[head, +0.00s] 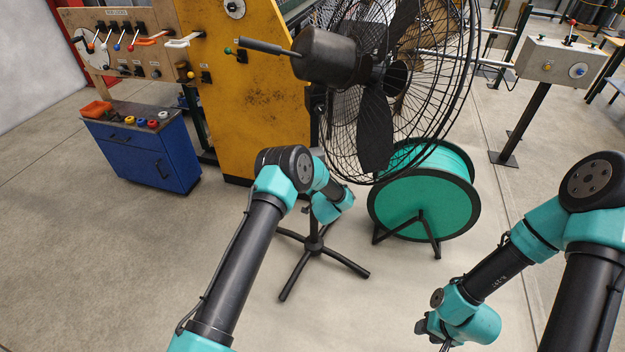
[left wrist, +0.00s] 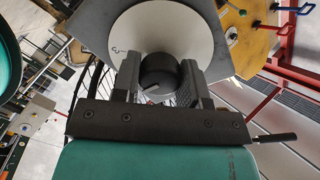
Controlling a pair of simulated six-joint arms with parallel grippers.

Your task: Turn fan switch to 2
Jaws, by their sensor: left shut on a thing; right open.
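The fan (head: 375,85) stands at the centre of the head view, with a black wire cage and a motor housing, on a black stand (head: 315,240) with splayed feet. In the left wrist view the fan switch is a round dark knob (left wrist: 158,76) on a white disc (left wrist: 165,28). A light pointer line on the knob points to its lower left. My left gripper (left wrist: 160,68) is shut on the knob, one finger on each side. In the head view its fingers are hidden behind my left arm. My right gripper (head: 440,335) is open, low at the right, away from the fan.
A teal cable reel (head: 425,205) stands close behind the fan. A yellow machine (head: 252,80) with levers is behind it on the left, and a blue cabinet (head: 145,150) is further left. A control box on a post (head: 560,62) stands at the right. The front floor is clear.

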